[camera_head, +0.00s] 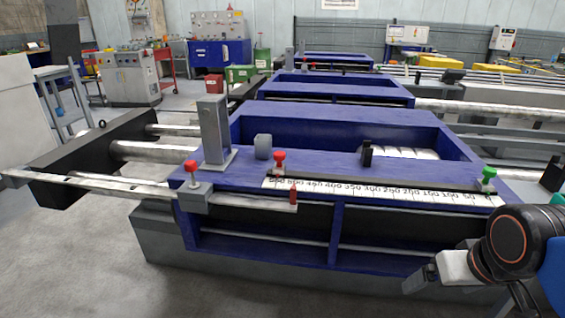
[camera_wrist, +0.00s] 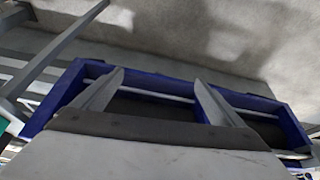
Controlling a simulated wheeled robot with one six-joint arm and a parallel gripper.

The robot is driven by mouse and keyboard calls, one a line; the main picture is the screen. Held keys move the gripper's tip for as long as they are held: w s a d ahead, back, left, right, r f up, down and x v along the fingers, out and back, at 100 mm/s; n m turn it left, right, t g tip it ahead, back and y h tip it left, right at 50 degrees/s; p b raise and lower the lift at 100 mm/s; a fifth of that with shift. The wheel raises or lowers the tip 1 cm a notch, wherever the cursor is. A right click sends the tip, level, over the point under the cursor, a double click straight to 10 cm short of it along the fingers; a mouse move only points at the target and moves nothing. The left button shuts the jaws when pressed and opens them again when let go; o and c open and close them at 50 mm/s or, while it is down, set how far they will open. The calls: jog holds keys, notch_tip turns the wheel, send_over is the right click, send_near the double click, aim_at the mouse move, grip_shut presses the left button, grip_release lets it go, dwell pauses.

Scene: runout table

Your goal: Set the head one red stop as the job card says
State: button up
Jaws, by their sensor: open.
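One red-knobbed stop (camera_head: 279,160) stands on the numbered scale (camera_head: 385,190) near its high-number left end; the exact reading is too small to tell. Another red knob (camera_head: 191,166) tops a grey block at the left end of the blue frame (camera_head: 330,160). A green-knobbed stop (camera_head: 489,173) stands at the scale's right end. My gripper (camera_head: 420,277) is at the lower right, in front of the frame and apart from the stops. In the wrist view my gripper (camera_wrist: 159,76) is open with nothing between its fingers. No readable job card shows.
A small red piece (camera_head: 293,195) hangs at the frame's front edge. A grey upright post (camera_head: 214,130) and a dark rail beside the scale stand near the stops. Further blue frames (camera_head: 335,88) lie behind. Open floor (camera_head: 90,260) shows at the lower left.

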dwell(0.4)
jog(key=c, duration=0.5)
jog(key=w+r, duration=0.1)
jog(key=w+a+r, duration=0.1)
jog(key=shift+r+n, duration=0.3)
jog(key=c, duration=0.7)
notch_tip(320, 180, up, 28)
jog(key=n+g+y, duration=0.1)
jog(key=n+y, duration=0.2)
jog(key=n, duration=0.4)
send_over(280, 153)
jog(key=s+d, duration=0.4)
jog(key=s, duration=0.2)
jog(key=shift+c, duration=0.2)
jog(key=x, duration=1.7)
jog(key=shift+d+f, duration=0.3)
jog(key=shift+f, duration=0.1)
jog(key=shift+d, duration=0.1)
grip_shut()
